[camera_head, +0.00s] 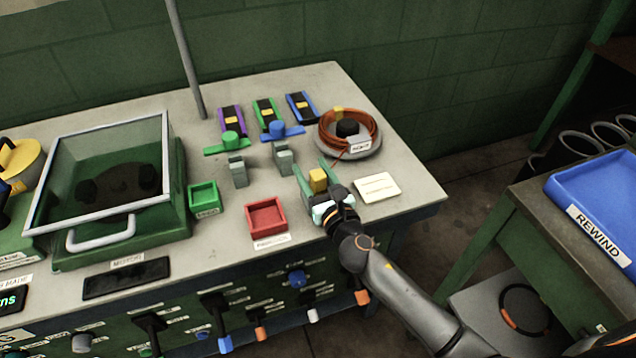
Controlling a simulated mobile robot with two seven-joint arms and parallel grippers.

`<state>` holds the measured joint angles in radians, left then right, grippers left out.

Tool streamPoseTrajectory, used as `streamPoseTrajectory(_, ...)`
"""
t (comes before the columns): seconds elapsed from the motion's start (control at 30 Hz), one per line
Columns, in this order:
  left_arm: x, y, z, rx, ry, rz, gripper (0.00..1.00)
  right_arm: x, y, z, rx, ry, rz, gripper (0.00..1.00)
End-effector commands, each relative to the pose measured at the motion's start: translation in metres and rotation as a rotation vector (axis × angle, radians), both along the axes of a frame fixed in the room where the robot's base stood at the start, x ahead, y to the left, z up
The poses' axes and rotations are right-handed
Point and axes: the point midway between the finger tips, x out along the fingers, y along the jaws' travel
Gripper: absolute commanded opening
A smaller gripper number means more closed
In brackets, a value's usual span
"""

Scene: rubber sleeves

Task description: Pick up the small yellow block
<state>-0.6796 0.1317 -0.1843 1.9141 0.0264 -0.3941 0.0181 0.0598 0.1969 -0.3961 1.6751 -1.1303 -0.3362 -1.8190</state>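The small yellow block (318,181) is near the front right of the grey workbench (405,205). My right gripper (315,174) reaches in from the lower right, with its greenish fingers on either side of the block. The fingers are apart by about the block's width, and I cannot tell whether they touch it. I also cannot tell whether the block rests on the bench or is raised. My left gripper is not in view.
A red tray (266,217) and a green tray (203,197) lie left of my gripper; a white card (377,187) lies right. Grey blocks (283,158) and an orange cable coil (372,126) stand behind. A blue REWIND bin (600,205) is on a side table.

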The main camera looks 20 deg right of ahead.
Motion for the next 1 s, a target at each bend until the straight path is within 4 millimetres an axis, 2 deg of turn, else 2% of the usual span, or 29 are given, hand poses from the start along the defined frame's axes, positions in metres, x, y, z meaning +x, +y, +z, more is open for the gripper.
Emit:
streamPoseTrajectory(0.07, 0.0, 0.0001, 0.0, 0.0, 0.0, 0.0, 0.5, -0.0002, -0.0001, -0.0001, 0.0, 0.0, 0.0, 0.48)
streamPoseTrajectory(0.5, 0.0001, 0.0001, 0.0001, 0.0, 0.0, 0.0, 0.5, -0.0003, -0.0002, -0.0001, 0.0, 0.0, 0.0, 0.0)
streamPoseTrajectory(1.0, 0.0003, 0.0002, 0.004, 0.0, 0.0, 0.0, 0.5, 0.0006, -0.0015, 0.004, -0.001, 0.0, 0.0, 0.0)
